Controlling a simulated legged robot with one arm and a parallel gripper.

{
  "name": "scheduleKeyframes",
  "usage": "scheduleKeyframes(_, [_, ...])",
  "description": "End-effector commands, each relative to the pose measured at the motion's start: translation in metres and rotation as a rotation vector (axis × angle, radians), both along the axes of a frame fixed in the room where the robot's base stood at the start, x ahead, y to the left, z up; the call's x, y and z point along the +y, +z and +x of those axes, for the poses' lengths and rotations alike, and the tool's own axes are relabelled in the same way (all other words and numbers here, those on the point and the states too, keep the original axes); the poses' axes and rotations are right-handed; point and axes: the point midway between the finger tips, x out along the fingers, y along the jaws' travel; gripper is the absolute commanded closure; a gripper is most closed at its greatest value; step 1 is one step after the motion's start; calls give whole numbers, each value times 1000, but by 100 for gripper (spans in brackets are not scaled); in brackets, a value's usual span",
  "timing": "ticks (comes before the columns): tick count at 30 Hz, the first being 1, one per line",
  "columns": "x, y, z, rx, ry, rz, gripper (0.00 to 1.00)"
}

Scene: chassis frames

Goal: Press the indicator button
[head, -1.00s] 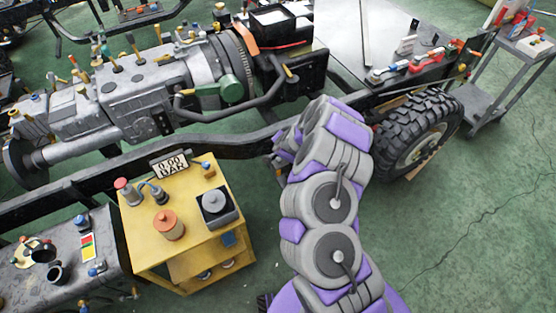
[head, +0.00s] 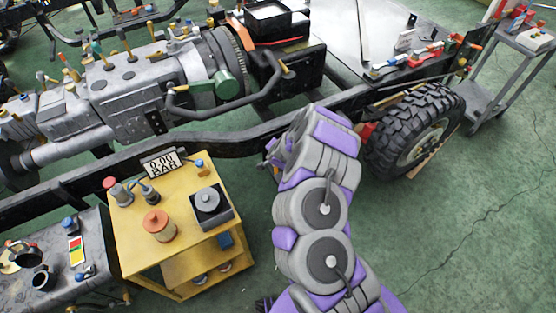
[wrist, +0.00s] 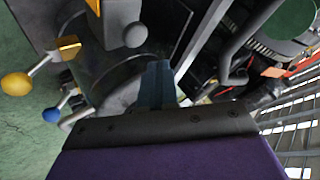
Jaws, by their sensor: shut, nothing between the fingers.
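Which part is the indicator button I cannot tell for sure. A yellow cart (head: 188,244) stands left of my arm, with a "0.00 BAR" display (head: 162,163), a red-topped knob (head: 110,184), an orange cylinder (head: 158,225) and a round grey knob on a dark square base (head: 210,200) on top. My gripper (head: 270,152) is mostly hidden behind my purple and grey arm, right of the cart. In the wrist view its blue-grey fingers (wrist: 156,84) are together and empty, in front of dark machine parts. A yellow knob (wrist: 17,84) and a blue knob (wrist: 51,115) show at left there.
A black chassis rail (head: 236,142) runs behind the cart. A large tyre (head: 415,130) is right of my arm. A dark tank (head: 55,260) with a coloured label stands at lower left. Green floor at lower right is clear.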

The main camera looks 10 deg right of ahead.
Motion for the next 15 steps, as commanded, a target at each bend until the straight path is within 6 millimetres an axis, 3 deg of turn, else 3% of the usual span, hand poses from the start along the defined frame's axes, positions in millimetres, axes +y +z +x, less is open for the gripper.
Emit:
scheduleKeyframes(1, [2,-10,0,1,1,-2,100])
scheduleKeyframes(4, [2,-15,0,1,2,-1,100])
scheduleKeyframes(15, [-5,-16,0,1,1,8,100])
